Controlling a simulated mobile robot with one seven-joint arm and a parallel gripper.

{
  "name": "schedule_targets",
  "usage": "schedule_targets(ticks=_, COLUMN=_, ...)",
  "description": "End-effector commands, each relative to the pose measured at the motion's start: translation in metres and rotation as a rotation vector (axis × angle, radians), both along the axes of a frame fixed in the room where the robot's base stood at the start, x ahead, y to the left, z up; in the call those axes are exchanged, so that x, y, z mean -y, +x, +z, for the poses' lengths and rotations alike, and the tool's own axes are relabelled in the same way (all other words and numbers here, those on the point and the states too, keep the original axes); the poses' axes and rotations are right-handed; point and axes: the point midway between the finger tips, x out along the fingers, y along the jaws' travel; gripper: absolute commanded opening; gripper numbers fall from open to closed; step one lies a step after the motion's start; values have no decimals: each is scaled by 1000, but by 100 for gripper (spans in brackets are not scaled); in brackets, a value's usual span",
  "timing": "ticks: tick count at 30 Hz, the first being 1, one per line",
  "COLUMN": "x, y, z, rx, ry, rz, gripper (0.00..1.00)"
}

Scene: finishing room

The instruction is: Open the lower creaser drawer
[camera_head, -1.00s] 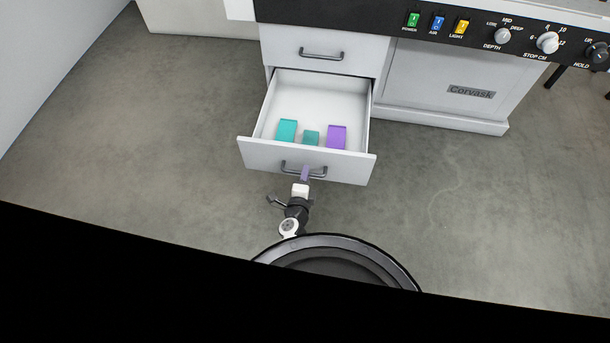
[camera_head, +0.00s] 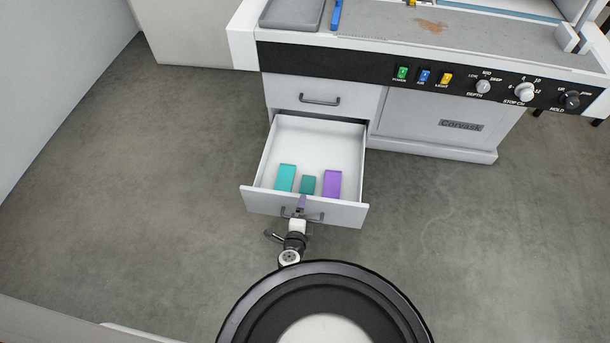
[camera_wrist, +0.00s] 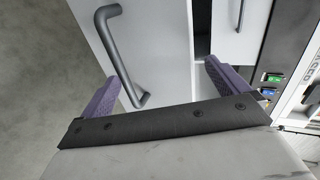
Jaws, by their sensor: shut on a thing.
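The lower creaser drawer (camera_head: 345,213) stands well open below the closed upper drawer in the head view. Its dark bar handle (camera_head: 318,218) is on the front panel and also shows in the wrist view (camera_wrist: 120,58). Inside the drawer lie a teal block (camera_head: 286,177), a smaller dark teal block (camera_head: 308,185) and a purple block (camera_head: 332,183).
The upper drawer (camera_head: 340,97) is closed, with its own handle (camera_head: 320,100). A control panel (camera_head: 440,80) with switches and knobs runs above. A cabinet panel (camera_head: 430,115) stands to the right. The grey floor (camera_head: 170,200) is clear on both sides.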

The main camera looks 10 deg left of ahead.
Motion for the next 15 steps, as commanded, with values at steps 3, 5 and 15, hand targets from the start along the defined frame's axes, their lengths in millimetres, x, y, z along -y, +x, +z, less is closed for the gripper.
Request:
schedule_targets(ticks=3, x=4, y=41, z=123, rx=179, ry=15, rz=-11, gripper=33)
schedule_targets(ticks=5, x=4, y=40, z=127, rx=175, ry=17, rz=-12, gripper=33)
schedule_targets(ticks=15, x=4, y=39, z=138, rx=171, ry=19, rz=-12, gripper=33)
